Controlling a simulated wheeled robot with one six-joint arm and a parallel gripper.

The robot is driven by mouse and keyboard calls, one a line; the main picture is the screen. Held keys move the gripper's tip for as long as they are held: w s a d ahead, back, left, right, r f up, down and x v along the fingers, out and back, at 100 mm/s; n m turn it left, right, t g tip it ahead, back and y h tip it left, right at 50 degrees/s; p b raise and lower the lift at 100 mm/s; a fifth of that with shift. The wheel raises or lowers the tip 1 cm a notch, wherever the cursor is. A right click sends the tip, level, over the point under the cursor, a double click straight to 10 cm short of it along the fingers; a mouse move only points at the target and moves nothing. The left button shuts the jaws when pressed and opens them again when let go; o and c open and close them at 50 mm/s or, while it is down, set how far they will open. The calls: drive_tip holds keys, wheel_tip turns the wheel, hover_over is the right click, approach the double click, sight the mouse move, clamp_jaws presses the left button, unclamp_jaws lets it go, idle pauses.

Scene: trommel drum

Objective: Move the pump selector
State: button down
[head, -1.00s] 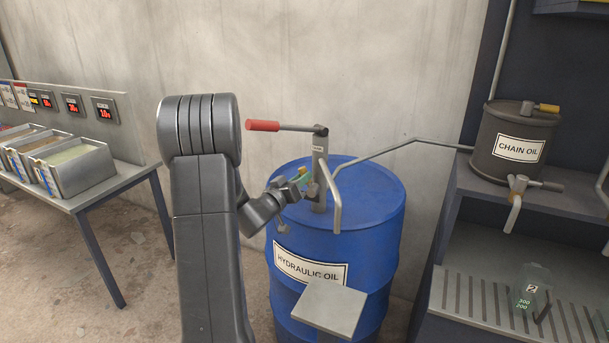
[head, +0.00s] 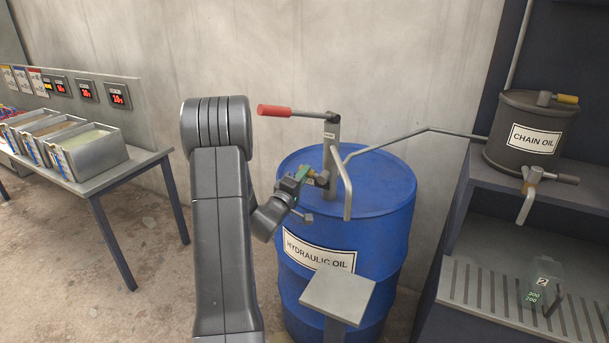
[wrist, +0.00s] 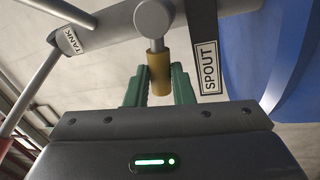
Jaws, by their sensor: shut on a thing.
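The pump (head: 332,145) stands on the blue hydraulic oil drum (head: 385,240), with a red-handled lever (head: 275,110) pointing left at its top. In the wrist view, the pump selector is a short grey lever with a yellow-brown grip (wrist: 158,58) hanging from a round grey pivot. It sits between a TANK label (wrist: 68,43) and a SPOUT label (wrist: 208,55). My gripper (wrist: 158,74) has its green fingers shut on the yellow-brown grip. In the head view, my gripper (head: 312,172) is at the pump's left side, and the selector is largely hidden there.
A pipe (head: 420,133) runs from the pump area towards the chain oil tank (head: 522,135). A bent spout (head: 347,195) hangs at the pump's right. A small grey plate (head: 338,295) stands before the drum. A table (head: 140,170) with trays stands left.

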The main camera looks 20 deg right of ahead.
drive_tip(key=shift+f+n+t+y, duration=0.15)
drive_tip(key=shift+f+n, duration=0.15)
drive_tip(key=shift+n, duration=0.4)
drive_tip(key=shift+f+n+t+y, duration=0.15)
drive_tip(key=shift+f+n, duration=0.15)
drive_tip(key=shift+n, duration=0.4)
drive_tip(key=shift+b, duration=0.3)
drive_tip(key=c, duration=1.3)
unclamp_jaws()
drive_tip(key=shift+o, duration=0.2)
drive_tip(key=shift+a, duration=0.15)
drive_tip(key=b+v, duration=0.2)
drive_tip(key=v, duration=1.1)
drive_tip(key=shift+s+a, duration=0.15)
drive_tip(key=shift+s, duration=0.15)
drive_tip(key=shift+f, duration=0.15)
drive_tip(key=p+x, duration=0.2)
drive_tip(key=x, duration=1.2)
drive_tip(key=shift+a, duration=0.15)
